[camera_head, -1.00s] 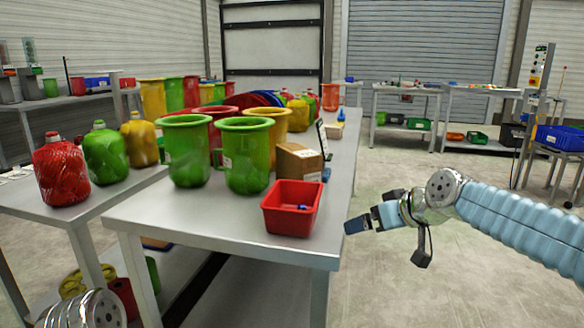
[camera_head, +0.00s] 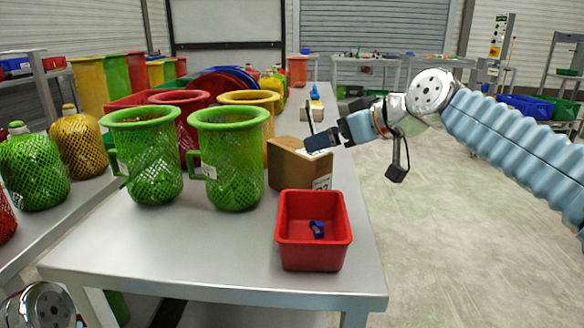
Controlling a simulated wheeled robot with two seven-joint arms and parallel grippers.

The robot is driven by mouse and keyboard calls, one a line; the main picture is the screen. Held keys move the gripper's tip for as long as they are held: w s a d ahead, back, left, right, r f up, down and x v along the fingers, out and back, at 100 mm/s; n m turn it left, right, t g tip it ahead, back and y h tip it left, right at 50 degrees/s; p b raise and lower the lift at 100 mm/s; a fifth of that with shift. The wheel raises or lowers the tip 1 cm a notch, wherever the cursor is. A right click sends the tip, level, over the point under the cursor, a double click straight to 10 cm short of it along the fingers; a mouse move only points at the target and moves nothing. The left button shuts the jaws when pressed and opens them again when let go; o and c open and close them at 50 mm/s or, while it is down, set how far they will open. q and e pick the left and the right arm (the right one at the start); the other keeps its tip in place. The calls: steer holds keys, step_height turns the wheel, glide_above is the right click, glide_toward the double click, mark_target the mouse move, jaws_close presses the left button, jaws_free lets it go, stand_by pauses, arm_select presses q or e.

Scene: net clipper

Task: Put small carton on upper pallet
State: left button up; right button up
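A small brown carton (camera_head: 290,165) with a white label stands on the grey table, behind the red bin and right of the green net-covered containers. My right gripper (camera_head: 318,142) is at the carton's upper right edge, coming from the right. I cannot tell whether it touches the carton, and its finger gap is not clear. Only a rounded silver part of my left arm shows at the lower left; the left gripper is out of view. I cannot make out a pallet.
A red bin (camera_head: 313,245) with a small blue item stands at the table's front right. Green net-covered containers (camera_head: 228,165) crowd the carton's left side. The grey tabletop (camera_head: 170,250) is clear at front left. Open floor lies right of the table.

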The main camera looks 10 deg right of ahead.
mark_target(303, 148)
steer(key=x, duration=0.4)
steer(key=shift+w+a+f, duration=0.1)
steer(key=shift+w+f, duration=0.05)
steer(key=shift+w, duration=0.05)
steer(key=shift+f+p+x, duration=0.25)
steer(key=shift+p+x, duration=0.1)
steer(key=shift+x, duration=2.3)
steer(key=shift+s, duration=0.15)
jaws_close()
steer(key=shift+r, duration=0.1)
